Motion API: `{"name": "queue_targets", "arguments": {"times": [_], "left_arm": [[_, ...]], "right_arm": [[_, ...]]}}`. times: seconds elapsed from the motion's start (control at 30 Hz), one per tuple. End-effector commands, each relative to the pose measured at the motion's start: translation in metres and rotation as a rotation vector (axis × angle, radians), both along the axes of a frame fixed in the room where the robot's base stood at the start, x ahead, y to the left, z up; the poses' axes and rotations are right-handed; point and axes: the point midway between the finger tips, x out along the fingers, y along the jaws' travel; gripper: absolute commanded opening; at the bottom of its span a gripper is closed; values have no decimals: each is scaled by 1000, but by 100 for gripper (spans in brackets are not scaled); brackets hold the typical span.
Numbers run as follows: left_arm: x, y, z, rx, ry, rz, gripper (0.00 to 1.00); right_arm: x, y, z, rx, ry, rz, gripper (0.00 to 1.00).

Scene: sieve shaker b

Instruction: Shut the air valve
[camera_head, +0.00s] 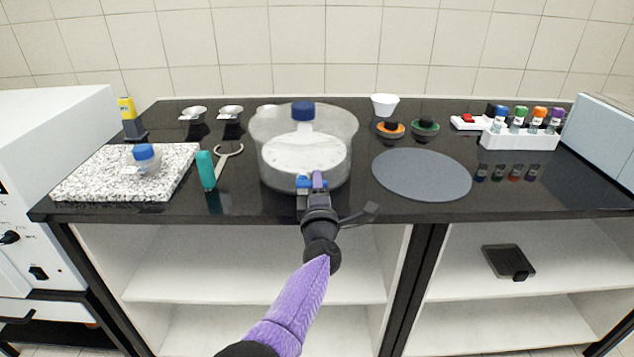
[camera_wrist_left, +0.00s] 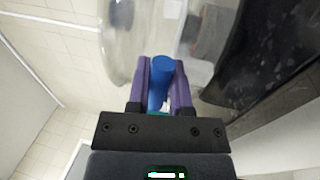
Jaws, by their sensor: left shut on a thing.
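The air valve (camera_head: 302,183) is a small blue part low on the front of a clear desiccator (camera_head: 338,125) with a blue knob on its lid. My left gripper (camera_head: 318,181), with purple fingers, reaches the front of the desiccator at the valve. In the left wrist view the gripper (camera_wrist_left: 161,85) is shut on the blue valve handle (camera_wrist_left: 160,80), one finger on each side of it. The fingers partly hide the valve, and its exact turn is hard to tell. My right gripper is not in view.
The desiccator stands on a black bench top (camera_head: 235,202) near its front edge. A speckled slab (camera_head: 90,180) with a small blue-capped vessel (camera_head: 144,157) and a teal-handled tool (camera_head: 206,170) lie left. A grey round mat (camera_head: 422,174) and a vial rack (camera_head: 519,138) are right.

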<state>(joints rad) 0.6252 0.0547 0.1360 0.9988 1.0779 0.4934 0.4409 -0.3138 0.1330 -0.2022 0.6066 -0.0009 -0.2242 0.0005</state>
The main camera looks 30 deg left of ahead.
Motion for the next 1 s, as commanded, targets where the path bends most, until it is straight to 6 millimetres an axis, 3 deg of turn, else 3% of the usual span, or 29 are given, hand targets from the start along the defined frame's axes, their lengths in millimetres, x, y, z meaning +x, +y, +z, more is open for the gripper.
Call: {"name": "queue_targets", "arguments": {"times": [0.53, 0.57, 0.7, 1.0], "left_arm": [[0, -1, -3, 16, 17, -2, 0], [0, -1, -3, 16, 17, -2, 32], [0, 0, -3, 16, 14, -1, 59], [-2, -2, -1, 17, 12, -1, 59]], "right_arm": [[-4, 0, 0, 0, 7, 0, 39], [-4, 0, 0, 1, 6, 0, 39], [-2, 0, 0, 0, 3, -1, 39], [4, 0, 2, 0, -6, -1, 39]]}}
